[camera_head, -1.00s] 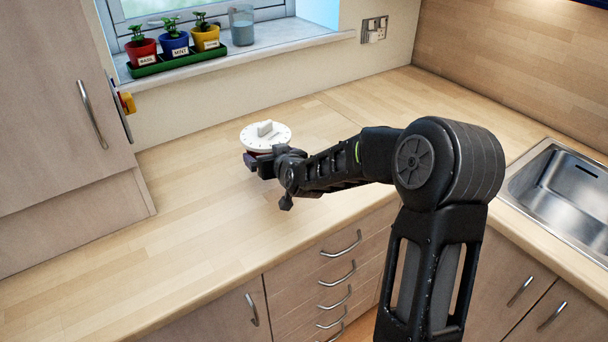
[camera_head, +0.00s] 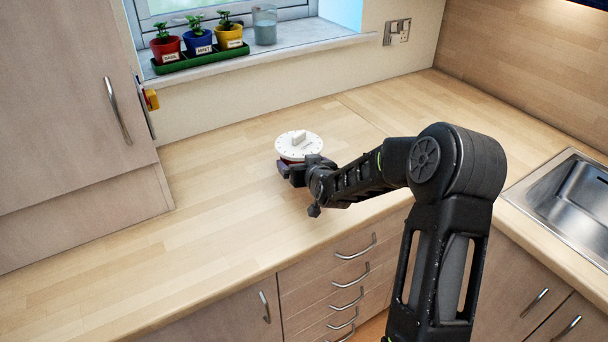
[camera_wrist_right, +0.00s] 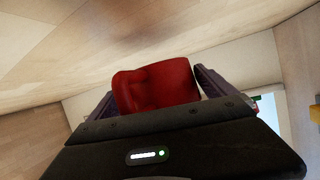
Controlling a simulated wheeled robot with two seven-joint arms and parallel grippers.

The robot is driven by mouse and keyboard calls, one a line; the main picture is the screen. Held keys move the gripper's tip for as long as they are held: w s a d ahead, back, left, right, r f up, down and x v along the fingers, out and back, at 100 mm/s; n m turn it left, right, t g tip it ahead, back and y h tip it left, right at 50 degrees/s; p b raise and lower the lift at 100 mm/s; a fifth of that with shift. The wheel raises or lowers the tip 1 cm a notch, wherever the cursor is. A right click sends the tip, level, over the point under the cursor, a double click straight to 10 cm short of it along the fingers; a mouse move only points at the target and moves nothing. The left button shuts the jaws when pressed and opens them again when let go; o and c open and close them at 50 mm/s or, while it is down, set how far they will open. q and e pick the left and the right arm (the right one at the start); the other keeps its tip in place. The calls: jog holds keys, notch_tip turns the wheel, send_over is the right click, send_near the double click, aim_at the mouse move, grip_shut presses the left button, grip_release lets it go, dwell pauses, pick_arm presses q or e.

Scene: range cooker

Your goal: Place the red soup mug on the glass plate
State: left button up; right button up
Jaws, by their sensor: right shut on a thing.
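The red soup mug (camera_wrist_right: 158,86) is between the two fingers of my right gripper (camera_wrist_right: 160,88) in the right wrist view. In the head view only a thin red strip of it shows under a round white lid (camera_head: 298,145) with a raised handle and dark marks around its rim. My right gripper (camera_head: 292,172) is shut on the mug from its near side, over the worktop. The mug looks upright; I cannot tell how far it is above the wood. No glass plate shows in either view. My left gripper is not in view.
The wooden worktop (camera_head: 215,215) is clear around the mug. A wall cabinet (camera_head: 70,110) stands at the left and a steel sink (camera_head: 570,205) at the right. On the windowsill are potted herbs in a green tray (camera_head: 200,61) and a glass (camera_head: 265,25).

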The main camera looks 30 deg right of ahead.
jog(key=shift+f, duration=0.1)
notch_tip(320, 180, down, 4)
jog(key=shift+r+p, duration=0.15)
jog(key=shift+p, duration=0.3)
jog(key=shift+f, duration=0.25)
jog(key=shift+f, duration=0.15)
jog(key=o, duration=1.6)
